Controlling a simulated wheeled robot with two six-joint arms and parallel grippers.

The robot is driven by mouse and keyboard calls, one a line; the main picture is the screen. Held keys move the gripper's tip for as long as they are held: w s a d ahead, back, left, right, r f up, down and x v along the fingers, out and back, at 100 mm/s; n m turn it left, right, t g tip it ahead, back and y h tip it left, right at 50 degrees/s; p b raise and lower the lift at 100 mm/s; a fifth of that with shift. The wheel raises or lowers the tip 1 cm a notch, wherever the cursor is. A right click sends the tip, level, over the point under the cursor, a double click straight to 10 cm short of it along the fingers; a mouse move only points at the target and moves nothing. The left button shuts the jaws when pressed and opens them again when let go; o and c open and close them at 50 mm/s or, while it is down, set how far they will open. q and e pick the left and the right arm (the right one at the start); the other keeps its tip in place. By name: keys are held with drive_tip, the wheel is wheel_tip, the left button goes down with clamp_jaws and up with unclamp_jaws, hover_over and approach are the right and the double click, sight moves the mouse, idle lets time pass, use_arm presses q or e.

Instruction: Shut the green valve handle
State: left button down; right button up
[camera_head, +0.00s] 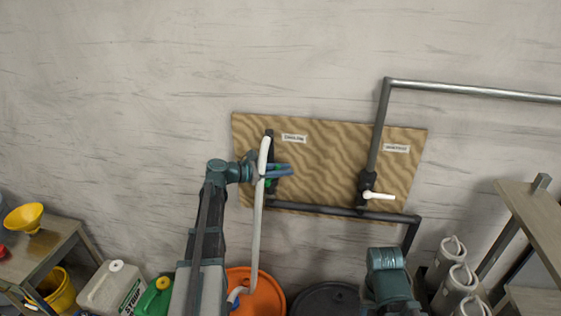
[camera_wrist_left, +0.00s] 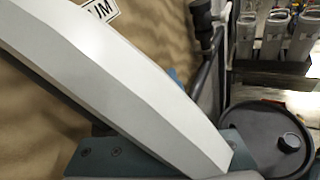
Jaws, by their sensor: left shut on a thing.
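The green valve handle (camera_head: 268,183) is on the left valve of the brown wall panel. Only small green patches show around my gripper, so its exact angle is hard to tell. My left gripper (camera_head: 281,171) reaches it from the left, and its blue fingers are shut on it. In the left wrist view, a long pale bar (camera_wrist_left: 120,85) crosses close to the camera and hides the handle. The same pale bar (camera_head: 259,215) passes in front of the wrist in the head view. Part of my right arm shows at the lower right, but its gripper does not.
A second valve with a white handle (camera_head: 379,196), lying sideways, is on the panel's right (camera_head: 335,150). Dark and grey pipes run along and above the panel. An orange bucket (camera_head: 268,285), a dark drum (camera_head: 325,300), jugs and shelves stand below.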

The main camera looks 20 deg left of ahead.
use_arm(q)
wheel_tip(320, 180, down, 8)
drive_tip(key=d+m+g+y+p, duration=0.1)
drive_tip(key=m+g+y+p, duration=0.3)
drive_tip(key=y, duration=0.5)
drive_tip(key=shift+d+r+y, duration=0.15)
drive_tip(key=shift+d+y, duration=0.15)
drive_tip(key=shift+y, duration=0.1)
drive_tip(key=c, duration=1.1)
unclamp_jaws()
drive_tip(key=shift+w, duration=0.1)
drive_tip(key=shift+p, duration=0.3)
drive_tip(key=shift+r, duration=0.15)
